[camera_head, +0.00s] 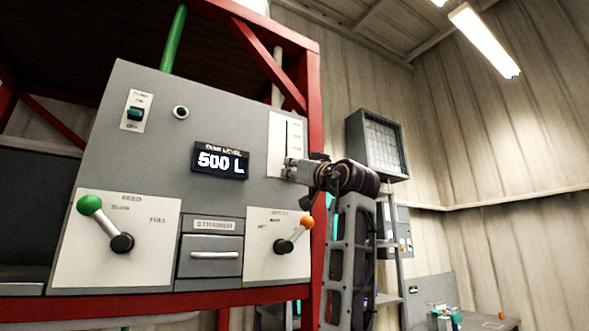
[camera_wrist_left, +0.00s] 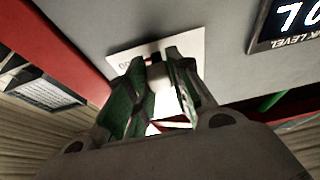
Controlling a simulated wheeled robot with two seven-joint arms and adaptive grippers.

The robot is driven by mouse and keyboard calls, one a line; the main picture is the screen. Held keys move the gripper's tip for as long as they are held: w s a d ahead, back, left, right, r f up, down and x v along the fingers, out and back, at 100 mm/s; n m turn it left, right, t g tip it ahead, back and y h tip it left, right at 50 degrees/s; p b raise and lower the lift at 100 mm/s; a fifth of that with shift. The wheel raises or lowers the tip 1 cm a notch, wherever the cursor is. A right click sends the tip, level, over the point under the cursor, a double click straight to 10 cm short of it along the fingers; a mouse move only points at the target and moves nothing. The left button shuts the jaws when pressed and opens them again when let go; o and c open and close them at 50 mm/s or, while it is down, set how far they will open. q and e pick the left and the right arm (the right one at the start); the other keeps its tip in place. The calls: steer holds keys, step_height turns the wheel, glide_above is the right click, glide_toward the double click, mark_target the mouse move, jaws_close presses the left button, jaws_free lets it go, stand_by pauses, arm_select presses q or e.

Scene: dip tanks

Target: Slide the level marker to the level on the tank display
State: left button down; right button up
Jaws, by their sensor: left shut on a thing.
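The tank display (camera_head: 221,160) on the grey panel reads "500 L" under the heading "TANK LEVEL". It shows in part, upside down, in the left wrist view (camera_wrist_left: 292,22). To its right is a white level scale plate (camera_head: 279,128) with a vertical slot and small marks too fine to read. My left gripper (camera_head: 291,167) is at the lower part of this plate. In the left wrist view, its fingers (camera_wrist_left: 160,82) are shut on a small grey piece, the level marker (camera_wrist_left: 156,72), in front of the plate. The fingers hide most of the marker and its exact level.
Below the display are a green-knobbed feed lever (camera_head: 90,206), a strainer drawer (camera_head: 210,256) and an orange-knobbed lever (camera_head: 307,222), close under my left gripper. A red frame post (camera_head: 314,90) borders the panel's right edge. A switch (camera_head: 135,114) sits upper left.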

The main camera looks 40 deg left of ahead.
arm_select(q)
steer(key=shift+w+f, duration=0.15)
steer(key=shift+f, duration=0.15)
steer(key=c, duration=1.3)
jaws_free()
steer(key=shift+r, duration=0.1)
arm_select(e)
steer(key=shift+w+d, duration=0.2)
steer(key=shift+d, duration=0.05)
arm_select(q)
steer(key=shift+d, duration=0.15)
steer(key=v, duration=1.2)
arm_select(e)
steer(key=shift+d, duration=0.15)
